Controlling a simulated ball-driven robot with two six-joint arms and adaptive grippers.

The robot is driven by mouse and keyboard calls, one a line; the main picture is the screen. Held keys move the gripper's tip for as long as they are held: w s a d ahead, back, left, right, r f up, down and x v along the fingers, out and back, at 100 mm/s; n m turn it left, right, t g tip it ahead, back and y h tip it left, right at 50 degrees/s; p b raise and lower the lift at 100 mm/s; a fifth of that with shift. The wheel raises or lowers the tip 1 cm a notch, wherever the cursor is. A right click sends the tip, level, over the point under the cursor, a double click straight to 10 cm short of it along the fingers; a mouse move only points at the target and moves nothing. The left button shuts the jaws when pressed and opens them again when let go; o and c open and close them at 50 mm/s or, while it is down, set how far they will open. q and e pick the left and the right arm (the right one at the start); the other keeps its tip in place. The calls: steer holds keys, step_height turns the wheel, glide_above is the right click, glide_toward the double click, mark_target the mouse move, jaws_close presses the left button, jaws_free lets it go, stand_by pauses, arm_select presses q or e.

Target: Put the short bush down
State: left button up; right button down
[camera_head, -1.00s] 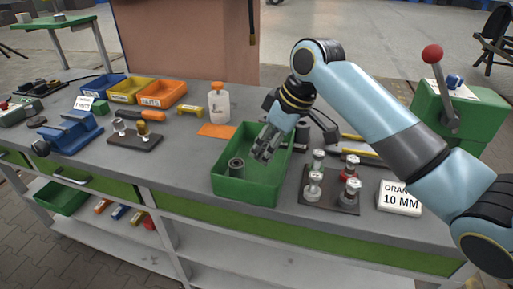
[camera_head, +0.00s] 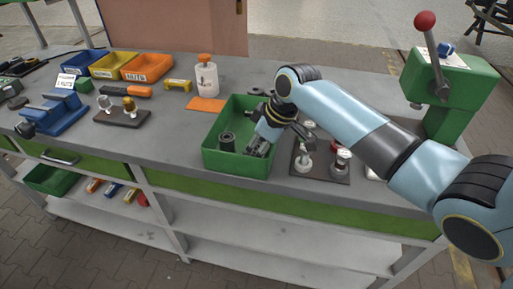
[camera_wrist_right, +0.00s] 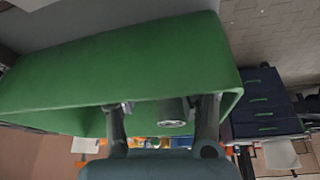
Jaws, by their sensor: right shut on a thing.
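My right gripper (camera_head: 259,147) reaches down into the green tray (camera_head: 233,163) on the workbench, at its right side. It is shut on the short bush, which the fingers mostly hide in the head view. In the right wrist view the two fingers (camera_wrist_right: 162,112) stand apart, with a dark grey hollow cylinder (camera_wrist_right: 172,112) between them by the green wall (camera_wrist_right: 120,65). I cannot tell whether that cylinder touches both fingers. Another dark bush (camera_head: 227,141) stands upright in the tray, left of the gripper. My left gripper is not in view.
A dark stand with metal pieces (camera_head: 304,161) is close right of the tray. An orange pad (camera_head: 206,104) and a white bottle (camera_head: 206,77) are behind it to the left. A green press with a red-knobbed lever (camera_head: 432,50) is at the right. Bare bench lies left of the tray.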

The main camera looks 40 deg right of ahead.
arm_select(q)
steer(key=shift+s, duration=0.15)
arm_select(e)
steer(key=c, duration=1.2)
jaws_free()
steer(key=shift+f, duration=0.1)
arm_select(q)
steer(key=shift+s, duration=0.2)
arm_select(e)
steer(key=shift+o, duration=0.5)
steer(key=v, duration=1.2)
steer(key=shift+s, duration=0.1)
